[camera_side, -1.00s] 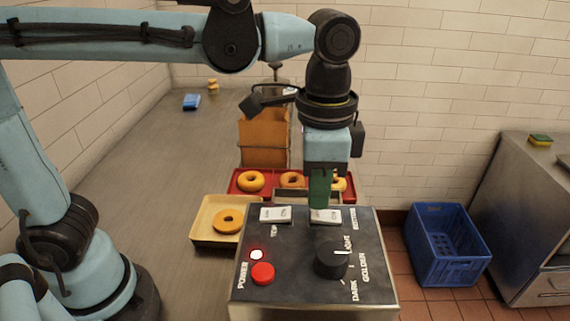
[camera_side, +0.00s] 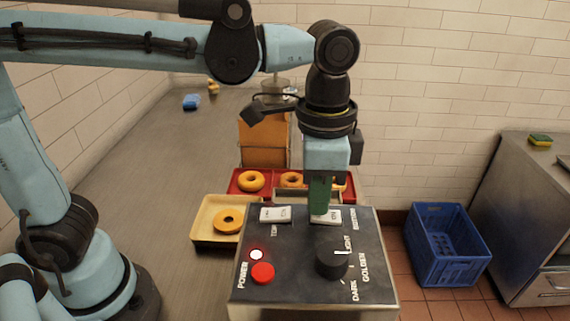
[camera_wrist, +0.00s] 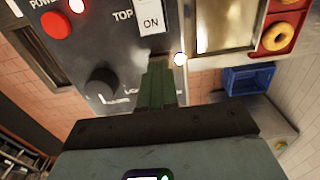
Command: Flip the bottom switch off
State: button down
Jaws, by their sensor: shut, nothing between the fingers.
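The bottom switch (camera_side: 333,216) is a white rocker at the right of the dark control panel (camera_side: 300,245), beside its "BOTTOM" label. My gripper (camera_side: 319,212) is shut and empty, its green fingers pointing down with the tips at the left part of this switch. They seem to touch it, and they cover part of it. In the wrist view the fingers (camera_wrist: 155,80) hide the bottom switch. The top switch (camera_side: 275,214) is a similar white rocker to the left; in the wrist view it (camera_wrist: 152,18) shows "ON".
The panel also has a red button (camera_side: 262,272), a lit lamp (camera_side: 257,254) and a black knob (camera_side: 331,262). Bagels lie in a red tray (camera_side: 237,190) behind and a tan tray (camera_side: 205,236) to the left. A blue crate (camera_side: 445,262) stands on the floor.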

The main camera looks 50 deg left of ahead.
jog(key=shift+f, duration=0.35)
jog(key=shift+r, duration=3.5)
jog(key=shift+a, duration=0.1)
jog(key=a+f+n+t, duration=0.3)
jog(key=a+f+n, duration=0.1)
jog(key=a, duration=0.5)
jog(key=a+f+n+t, duration=0.4)
jog(key=a+f, duration=0.3)
jog(key=a, duration=0.2)
jog(key=shift+s+f+n, duration=0.3)
jog(key=shift+s+n, duration=0.1)
jog(key=shift+n, duration=0.1)
